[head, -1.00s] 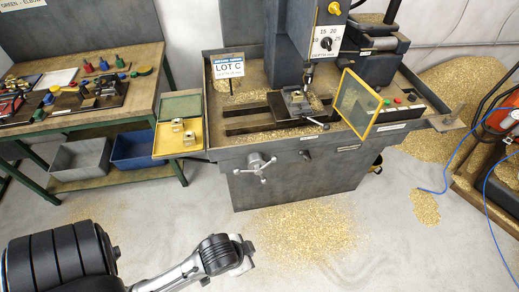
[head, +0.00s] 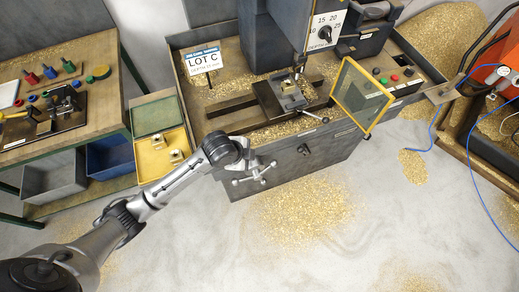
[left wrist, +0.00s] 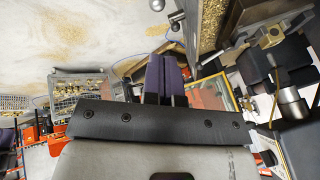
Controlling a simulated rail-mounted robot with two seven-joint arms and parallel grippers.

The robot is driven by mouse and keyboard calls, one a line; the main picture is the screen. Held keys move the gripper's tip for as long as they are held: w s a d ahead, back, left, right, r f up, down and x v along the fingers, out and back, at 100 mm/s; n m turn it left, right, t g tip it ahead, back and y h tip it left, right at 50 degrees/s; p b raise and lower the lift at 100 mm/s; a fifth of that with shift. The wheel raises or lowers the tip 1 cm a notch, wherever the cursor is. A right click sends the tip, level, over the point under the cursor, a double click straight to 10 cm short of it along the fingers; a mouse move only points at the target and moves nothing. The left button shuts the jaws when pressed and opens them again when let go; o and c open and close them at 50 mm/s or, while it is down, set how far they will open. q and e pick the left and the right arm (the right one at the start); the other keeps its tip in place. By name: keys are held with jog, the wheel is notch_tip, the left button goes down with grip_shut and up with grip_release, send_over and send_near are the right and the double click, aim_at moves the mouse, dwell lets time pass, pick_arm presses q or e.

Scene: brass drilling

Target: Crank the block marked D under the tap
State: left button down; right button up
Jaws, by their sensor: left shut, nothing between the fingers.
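A brass-coloured block (head: 291,90) sits in the vise (head: 270,100) on the drill's table, below the chuck (head: 299,70). Its marking is not readable. The crank wheel (head: 255,173), with several knobbed spokes, is on the machine's front. My left gripper (head: 246,157) is at the wheel's upper left, close to it; the head view does not show whether they touch. In the left wrist view my left gripper's dark fingers (left wrist: 166,78) are together and empty, and a wheel knob (left wrist: 174,27) shows beyond them. My right gripper is not in view.
A yellow tray (head: 151,171) with two brass blocks is at the machine's left. A LOT C sign (head: 202,60) stands behind. A framed guard (head: 360,95) stands right of the vise. Brass chips (head: 290,215) cover some floor. A workbench (head: 105,115) is at left.

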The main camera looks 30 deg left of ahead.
pick_arm(q)
jog(key=w+a+f+m+g+h, duration=0.1)
jog(key=w+m, duration=0.2)
jog(key=m, duration=0.4)
jog(key=m+g+h, duration=0.1)
jog(key=m+h, duration=0.1)
jog(key=m, duration=0.4)
send_near(271, 162)
jog(key=x, duration=0.6)
jog(key=shift+d+f, duration=0.1)
jog(key=shift+d, duration=0.3)
jog(key=shift+w+d+f, duration=0.15)
jog(key=shift+d+f, duration=0.05)
jog(key=shift+f, duration=0.3)
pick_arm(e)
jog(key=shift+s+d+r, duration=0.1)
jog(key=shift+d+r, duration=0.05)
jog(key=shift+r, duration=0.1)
pick_arm(q)
jog(key=shift+y, duration=0.3)
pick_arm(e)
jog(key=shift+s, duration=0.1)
